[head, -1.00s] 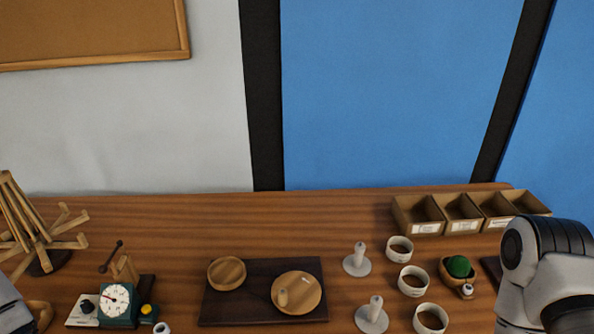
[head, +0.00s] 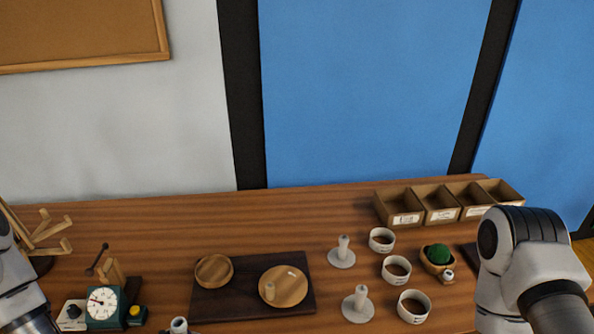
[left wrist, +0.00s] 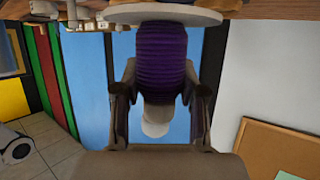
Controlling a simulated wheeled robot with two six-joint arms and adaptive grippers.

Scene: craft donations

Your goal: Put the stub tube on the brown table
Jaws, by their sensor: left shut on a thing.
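My left gripper (left wrist: 159,95) is shut on a tube wound with purple ribbed thread (left wrist: 160,58), with a bare white end (left wrist: 155,122) sticking out past the fingers. A wide white disc (left wrist: 165,14) lies at the tube's other end; I cannot tell whether they touch. In the head view a small pale tube end with a dark hole (head: 178,326) shows at the bottom edge, probably the held tube's. The brown wooden table (head: 300,215) spans the head view. My left arm enters at the left edge, its gripper out of sight there. My right gripper is hidden or out of frame.
A dark board (head: 240,298) carries two round wooden dishes. Two white spindles (head: 342,254) stand right of it, then several white cups (head: 397,269). Open bins (head: 440,206) are at the back right; a dial scale (head: 103,304) is front left. The table's back middle is clear.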

